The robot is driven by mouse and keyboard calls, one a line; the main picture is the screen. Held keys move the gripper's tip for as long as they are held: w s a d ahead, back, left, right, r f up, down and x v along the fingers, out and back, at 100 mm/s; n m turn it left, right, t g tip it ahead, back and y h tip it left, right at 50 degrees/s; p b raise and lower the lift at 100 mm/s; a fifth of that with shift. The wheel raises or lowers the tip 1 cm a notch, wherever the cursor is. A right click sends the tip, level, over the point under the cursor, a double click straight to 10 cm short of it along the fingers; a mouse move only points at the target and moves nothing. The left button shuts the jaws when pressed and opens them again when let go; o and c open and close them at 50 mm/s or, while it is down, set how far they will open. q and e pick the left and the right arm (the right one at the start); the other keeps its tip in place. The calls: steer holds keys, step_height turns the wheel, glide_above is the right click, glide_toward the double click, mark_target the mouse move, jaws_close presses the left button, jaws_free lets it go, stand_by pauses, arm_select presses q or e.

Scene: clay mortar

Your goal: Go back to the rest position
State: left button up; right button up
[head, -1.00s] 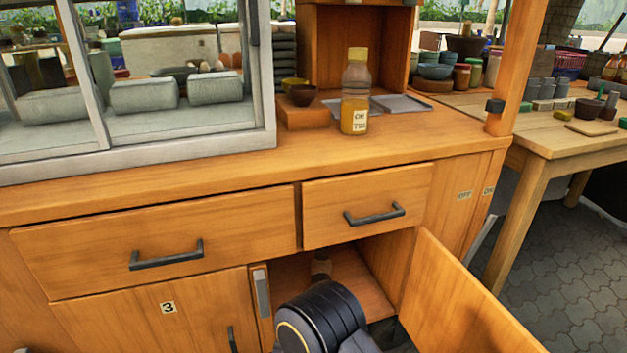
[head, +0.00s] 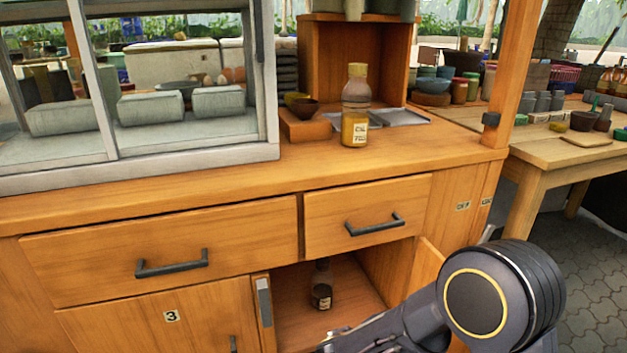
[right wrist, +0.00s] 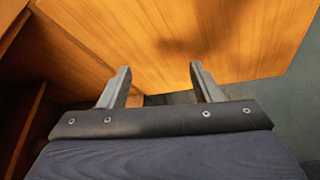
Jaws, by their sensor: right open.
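My right arm enters the head view at the lower right, in front of the open cabinet door (head: 428,262), with its gripper low or out of sight there. In the right wrist view my right gripper (right wrist: 162,88) is open and empty, its two fingers apart, with the orange wooden door panel (right wrist: 215,35) beyond them. A small dark bottle (head: 321,290) with a pale label stands upright inside the open lower compartment (head: 345,285) of the wooden cabinet, apart from my arm. My left gripper does not show.
A yellow-capped bottle (head: 355,110) stands on the countertop (head: 250,180). Two closed drawers with dark handles (head: 375,225) sit above the compartment. A glass case (head: 140,90) fills the left of the counter. A side table (head: 545,150) with bowls and jars stands at the right.

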steer(key=s+d+r+m+g+y, duration=0.2)
steer(key=s+d+m+g, duration=0.3)
steer(key=s+d+m, duration=0.15)
steer(key=s+a+r+m+y, duration=0.2)
steer(key=s+m+y, duration=0.75)
steer(key=s, duration=0.45)
steer(key=s+a+r+m+t+y+p, duration=0.1)
steer(key=a+r+m+p, duration=0.1)
steer(key=r+p, duration=1.7)
steer(key=s+a+r+m+t+y+p, duration=0.1)
steer(key=a+r+m+t+y+p, duration=0.1)
steer(key=r+p, duration=1.7)
step_height(320, 180, up, 5)
steer(key=shift+f+m, duration=0.2)
steer(key=shift+m, duration=0.7)
